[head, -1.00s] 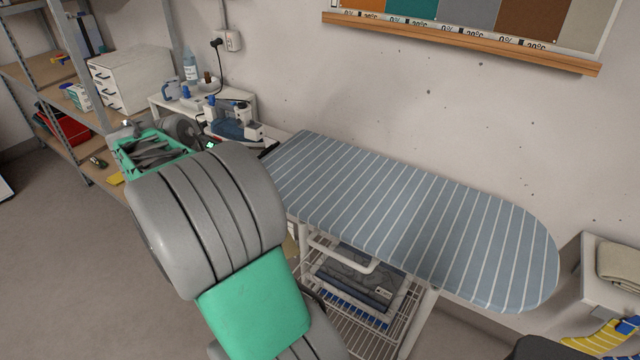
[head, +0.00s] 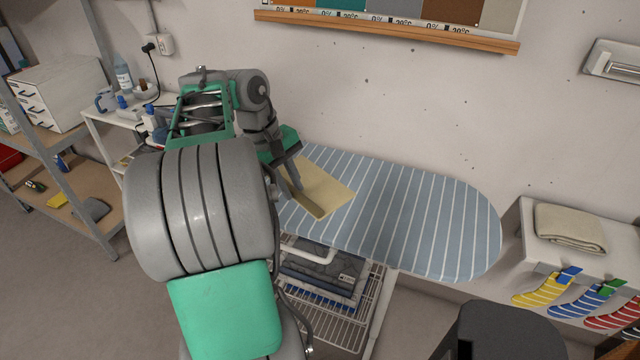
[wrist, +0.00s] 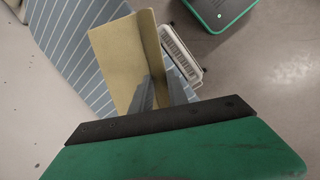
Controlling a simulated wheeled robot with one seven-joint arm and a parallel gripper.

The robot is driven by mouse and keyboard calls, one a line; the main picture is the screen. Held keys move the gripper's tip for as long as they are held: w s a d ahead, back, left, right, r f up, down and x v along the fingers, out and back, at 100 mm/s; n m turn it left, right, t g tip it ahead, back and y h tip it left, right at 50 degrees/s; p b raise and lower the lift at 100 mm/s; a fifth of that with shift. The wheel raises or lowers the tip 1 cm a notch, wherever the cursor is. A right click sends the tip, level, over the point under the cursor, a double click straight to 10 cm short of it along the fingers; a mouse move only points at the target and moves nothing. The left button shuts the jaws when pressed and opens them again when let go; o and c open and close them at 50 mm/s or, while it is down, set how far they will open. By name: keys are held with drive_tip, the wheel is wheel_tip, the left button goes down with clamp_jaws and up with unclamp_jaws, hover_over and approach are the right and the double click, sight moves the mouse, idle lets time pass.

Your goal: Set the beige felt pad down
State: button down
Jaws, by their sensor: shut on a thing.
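The beige felt pad (head: 328,191) is at the left part of the blue striped ironing board (head: 430,220) in the head view. My gripper (head: 300,203) is shut on the pad near its front edge. In the wrist view the pad (wrist: 118,62) is bent, with a fold along the side by the fingers. The fingers (wrist: 162,92) pinch it there, and the striped board shows beneath. Whether the pad touches the board cannot be told. My arm hides the board's left end in the head view.
A wire rack (head: 335,320) with folded dark cloth stands under the board. To the right, a white shelf (head: 530,240) holds a folded beige towel (head: 570,228), with striped socks below. A dark stool-like object (head: 500,330) stands in front. The board's right part is clear.

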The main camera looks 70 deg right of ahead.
drive_tip(key=n, duration=0.3)
drive_tip(key=n+t, duration=0.1)
drive_tip(key=shift+w+d+r+n+h, duration=0.15)
drive_tip(key=shift+d+n+h, duration=0.25)
drive_tip(key=shift+w+d+f, duration=0.15)
drive_tip(key=shift+d+f, duration=0.05)
drive_tip(key=shift+d, duration=0.1)
drive_tip(key=w+d+f, duration=0.1)
drive_tip(key=d, duration=0.1)
drive_tip(key=w+d+f+p, duration=0.1)
drive_tip(key=d, duration=0.2)
drive_tip(key=w+d+f, duration=0.1)
drive_tip(key=d+f, duration=0.1)
drive_tip(key=d, duration=0.1)
drive_tip(key=shift+w+p, duration=0.4)
drive_tip(key=d+f, duration=0.1)
drive_tip(key=w+d+f, duration=0.1)
drive_tip(key=f, duration=0.1)
drive_tip(key=d+f, duration=0.2)
drive_tip(key=shift+w+f, duration=0.2)
drive_tip(key=shift+w, duration=0.2)
drive_tip(key=x, duration=0.2)
drive_tip(key=p+x, duration=0.1)
drive_tip(key=shift+w+a+f, duration=0.2)
drive_tip(key=shift+w, duration=0.1)
drive_tip(key=shift+f, duration=0.1)
drive_tip(key=c, duration=1.3)
unclamp_jaws()
